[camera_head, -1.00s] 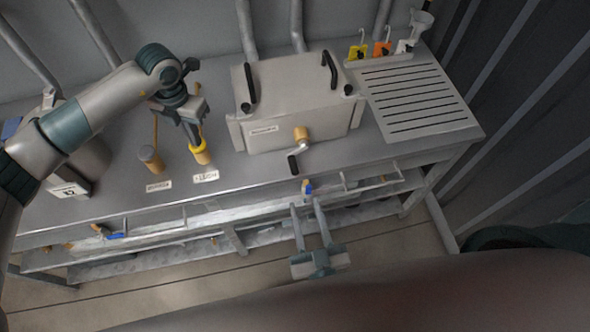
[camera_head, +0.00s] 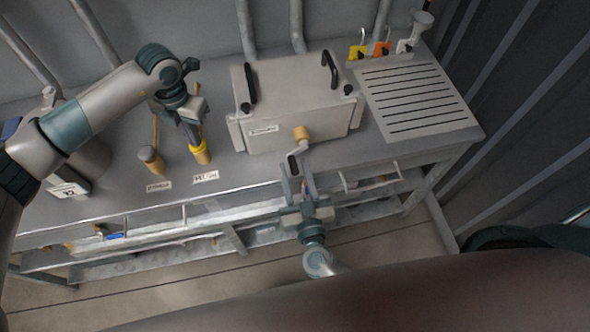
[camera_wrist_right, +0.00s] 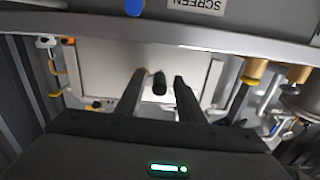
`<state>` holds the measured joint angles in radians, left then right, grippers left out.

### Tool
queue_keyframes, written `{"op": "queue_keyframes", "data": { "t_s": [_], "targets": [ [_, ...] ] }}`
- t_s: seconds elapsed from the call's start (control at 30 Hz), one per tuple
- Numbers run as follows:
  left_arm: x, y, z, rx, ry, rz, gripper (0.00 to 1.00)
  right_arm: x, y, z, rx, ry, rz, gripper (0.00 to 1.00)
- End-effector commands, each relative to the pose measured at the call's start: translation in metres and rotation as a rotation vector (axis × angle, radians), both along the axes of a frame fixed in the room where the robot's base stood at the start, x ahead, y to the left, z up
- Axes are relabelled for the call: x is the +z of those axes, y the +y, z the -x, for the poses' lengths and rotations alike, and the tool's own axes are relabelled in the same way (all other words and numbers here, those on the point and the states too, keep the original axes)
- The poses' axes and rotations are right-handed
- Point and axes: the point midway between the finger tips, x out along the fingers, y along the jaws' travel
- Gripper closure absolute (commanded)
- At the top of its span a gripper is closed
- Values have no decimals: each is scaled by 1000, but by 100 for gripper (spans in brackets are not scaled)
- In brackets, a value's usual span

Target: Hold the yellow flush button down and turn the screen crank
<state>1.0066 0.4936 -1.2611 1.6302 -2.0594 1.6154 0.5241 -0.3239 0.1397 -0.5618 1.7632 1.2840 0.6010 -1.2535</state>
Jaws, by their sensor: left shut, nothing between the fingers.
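The yellow flush button (camera_head: 197,146) stands on the bench top behind its label, on a brass-coloured post. My left gripper (camera_head: 194,138) is shut, its fingertips down on the top of the button. The screen crank (camera_head: 303,135) sticks out from the front of the grey box, with a brass hub and a black handle hanging low at the bench's front edge. My right gripper (camera_head: 295,168) is open at the handle. In the right wrist view, the black handle end (camera_wrist_right: 159,83) sits between the two fingers, with gaps on both sides.
The grey box (camera_head: 290,95) has two black lid handles. A second capped post (camera_head: 151,158) stands left of the flush button. A slotted drain board (camera_head: 415,100) lies to the right, with coloured tags behind it. A lower shelf with rails runs beneath the bench front.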

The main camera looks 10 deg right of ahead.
Motion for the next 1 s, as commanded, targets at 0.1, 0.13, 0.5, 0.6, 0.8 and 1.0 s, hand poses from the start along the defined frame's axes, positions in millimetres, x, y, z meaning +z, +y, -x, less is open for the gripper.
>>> {"op": "queue_keyframes", "data": {
  "t_s": [0.1, 0.13, 0.5, 0.6, 0.8, 1.0],
  "targets": [
    [-1, 0, 0, 0, 2, -1, 100, 0, 0, -1, 0, 0, 0, 65],
    [-1, 0, 0, 0, 2, -1, 100, 0, 0, -1, 0, 0, 0, 65],
    [-1, 0, 0, 0, 2, -1, 100, 0, 0, -1, 0, 0, 0, 100],
    [-1, 0, 0, 0, 2, -1, 100, 0, 0, -1, 0, 0, -2, 100],
    [-1, 0, 0, 0, 1, 0, 100, 1, 1, 0, 0, 0, -29, 100],
    [-1, 0, 0, 0, 0, -1, 100, 5, 2, -1, -2, 0, -109, 100]
  ]
}}
